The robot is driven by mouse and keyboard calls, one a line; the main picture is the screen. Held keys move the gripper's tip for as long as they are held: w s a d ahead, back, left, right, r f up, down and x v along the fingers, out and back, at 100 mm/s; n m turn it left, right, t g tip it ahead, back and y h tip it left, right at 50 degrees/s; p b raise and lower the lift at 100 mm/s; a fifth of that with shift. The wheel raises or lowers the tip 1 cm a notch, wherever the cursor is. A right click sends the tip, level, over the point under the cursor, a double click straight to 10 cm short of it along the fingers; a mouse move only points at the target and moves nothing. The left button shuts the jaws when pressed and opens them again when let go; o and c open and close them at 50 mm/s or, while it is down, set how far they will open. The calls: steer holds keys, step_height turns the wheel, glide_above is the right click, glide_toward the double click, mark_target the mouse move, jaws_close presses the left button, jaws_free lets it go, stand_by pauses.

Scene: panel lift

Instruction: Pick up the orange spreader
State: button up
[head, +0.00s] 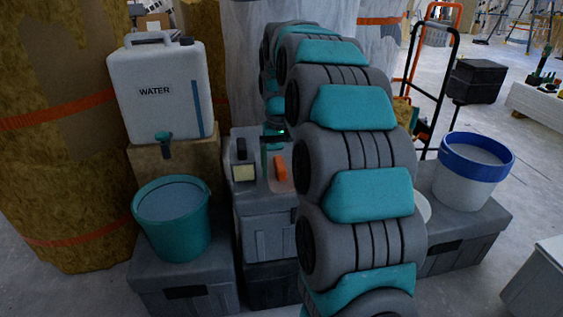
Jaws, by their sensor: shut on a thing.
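The orange spreader (281,168) is at the top of the grey case in the middle of the head view, close to the right side of the case top. My gripper (275,138) is directly above it, small and dark with a green light. It is shut on the orange spreader. My arm's thick grey and teal links cover the right side of this spot, so the fingertips are mostly hidden. I cannot tell whether the spreader is touching the case top or just above it.
A black-handled tool with a cream face (243,172) is left of the spreader on the grey case (265,218). A teal bucket (172,232) and a white water container (160,100) stand further left. A white bucket with a blue rim (465,185) stands right.

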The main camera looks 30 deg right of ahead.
mark_target(277, 189)
steer(key=s+a, duration=0.1)
steer(key=s, duration=0.2)
steer(key=s+a, duration=0.2)
steer(key=s, duration=0.1)
steer(key=s+a+r, duration=0.1)
steer(key=s+a, duration=0.1)
steer(key=s, duration=0.1)
steer(key=shift+a+b, duration=0.2)
steer(key=shift+b, duration=0.1)
steer(key=o, duration=0.8)
steer(key=c, duration=0.6)
steer(key=shift+o, duration=0.2)
